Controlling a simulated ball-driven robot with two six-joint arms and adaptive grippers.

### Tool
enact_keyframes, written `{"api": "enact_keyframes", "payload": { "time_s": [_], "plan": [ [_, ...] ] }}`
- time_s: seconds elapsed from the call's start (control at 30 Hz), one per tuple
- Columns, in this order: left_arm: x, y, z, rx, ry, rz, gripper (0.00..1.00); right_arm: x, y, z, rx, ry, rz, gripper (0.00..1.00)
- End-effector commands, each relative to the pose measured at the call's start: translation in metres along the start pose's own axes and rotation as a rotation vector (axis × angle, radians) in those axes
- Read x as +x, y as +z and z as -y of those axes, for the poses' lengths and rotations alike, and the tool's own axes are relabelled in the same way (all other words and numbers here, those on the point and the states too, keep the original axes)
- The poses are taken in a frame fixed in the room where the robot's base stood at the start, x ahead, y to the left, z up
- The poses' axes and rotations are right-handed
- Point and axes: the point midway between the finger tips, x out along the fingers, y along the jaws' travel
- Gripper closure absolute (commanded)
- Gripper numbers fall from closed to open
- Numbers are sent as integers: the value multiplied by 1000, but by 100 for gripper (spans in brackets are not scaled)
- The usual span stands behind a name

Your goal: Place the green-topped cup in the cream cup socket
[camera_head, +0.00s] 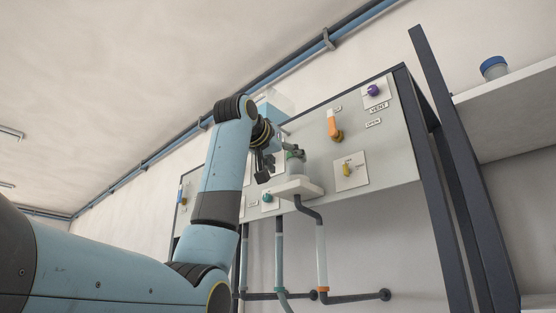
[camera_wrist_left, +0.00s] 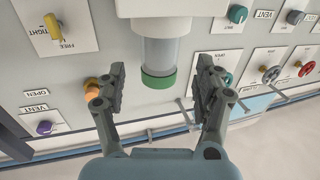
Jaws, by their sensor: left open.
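The green-topped cup (camera_wrist_left: 161,54) is a clear cylinder with a green rim in the left wrist view, whose picture is upside down. Its far end meets the cream cup socket (camera_wrist_left: 165,29), and it appears to stand upright in it. In the head view the cup (camera_head: 294,168) shows small above the pale socket ledge (camera_head: 297,188), partly covered by my gripper. My left gripper (camera_wrist_left: 160,70) is open, one finger on each side of the cup near its green rim, with visible gaps. My right gripper is not in view.
The grey board (camera_head: 385,150) behind carries an orange lever (camera_head: 334,125), a purple knob (camera_head: 374,90) and a yellow valve (camera_head: 347,170). Pipes run below the socket. A dark frame post (camera_head: 440,150) and a shelf (camera_head: 510,105) with a blue-lidded jar (camera_head: 494,68) stand at right.

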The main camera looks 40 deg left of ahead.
Motion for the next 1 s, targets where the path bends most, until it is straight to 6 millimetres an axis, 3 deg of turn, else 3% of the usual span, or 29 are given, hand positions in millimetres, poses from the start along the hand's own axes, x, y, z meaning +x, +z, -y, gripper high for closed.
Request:
{"api": "enact_keyframes", "payload": {
  "time_s": [0.1, 0.3, 0.9, 1.0],
  "plan": [
    [-25, 2, 0, -1, 0, -4, 31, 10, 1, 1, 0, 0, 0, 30],
    [-46, 0, 0, -1, 1, -2, 31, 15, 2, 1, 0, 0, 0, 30],
    [-49, -1, 0, -1, 0, 0, 31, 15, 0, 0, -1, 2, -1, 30],
    [-46, 7, -1, 1, 1, 11, 31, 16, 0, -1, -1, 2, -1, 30]
  ]
}}
